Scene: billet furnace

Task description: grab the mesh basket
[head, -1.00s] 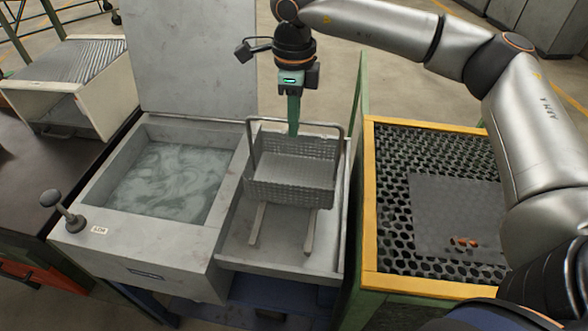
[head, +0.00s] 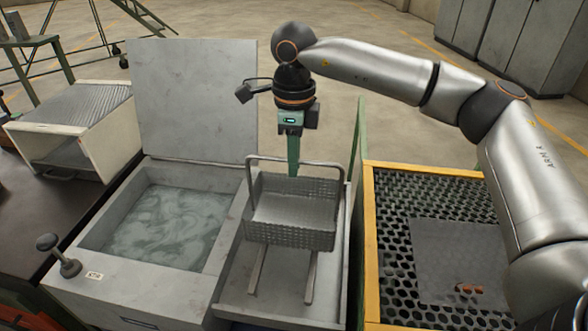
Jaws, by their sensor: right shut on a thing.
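The mesh basket (head: 291,213) is a grey metal basket with a tall bar handle. It is at the middle of the head view, over the drain tray with two rails, and looks empty. My right gripper (head: 293,170) points down at the handle's top bar, its greenish fingers shut on the basket by that bar. Whether the basket's base touches the rails is hard to tell. My left gripper is not in view.
The tank (head: 165,230) of swirling grey liquid is left of the basket, its lid (head: 195,100) standing open behind. A yellow-framed perforated table (head: 395,240) with a dark plate (head: 462,262) is at right. A thin green post (head: 357,140) stands between.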

